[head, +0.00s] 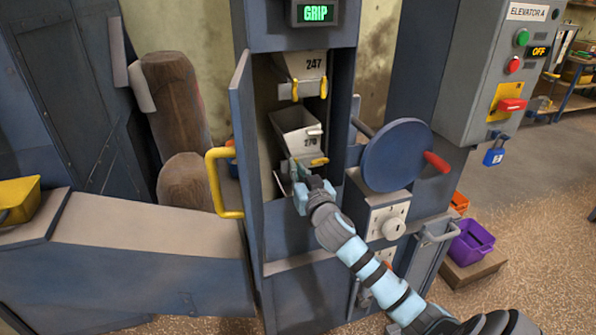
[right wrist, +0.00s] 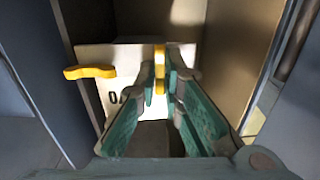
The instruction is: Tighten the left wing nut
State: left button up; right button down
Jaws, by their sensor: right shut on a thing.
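The lower grey bucket (head: 294,124), whose number is partly hidden, hangs inside the open elevator casing. Its left wing nut is hidden behind my right gripper (head: 300,183) in the head view. In the right wrist view, where the bucket's number looks upside down, my right gripper (right wrist: 165,95) is shut on this yellow left wing nut (right wrist: 159,68), which stands upright in the picture. The other, right wing nut (head: 319,162) lies about level; it also shows in the right wrist view (right wrist: 90,72). My left gripper is not in view.
The upper bucket (head: 306,66), marked 247, has two yellow wing nuts. The open door (head: 244,150) with its yellow handle (head: 213,182) stands left of the opening. A blue disc (head: 397,155) with a red handle is to the right. A display (head: 315,13) reads GRIP.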

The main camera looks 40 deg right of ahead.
jog(key=c, duration=1.7)
grip_release()
jog(key=v, duration=1.2)
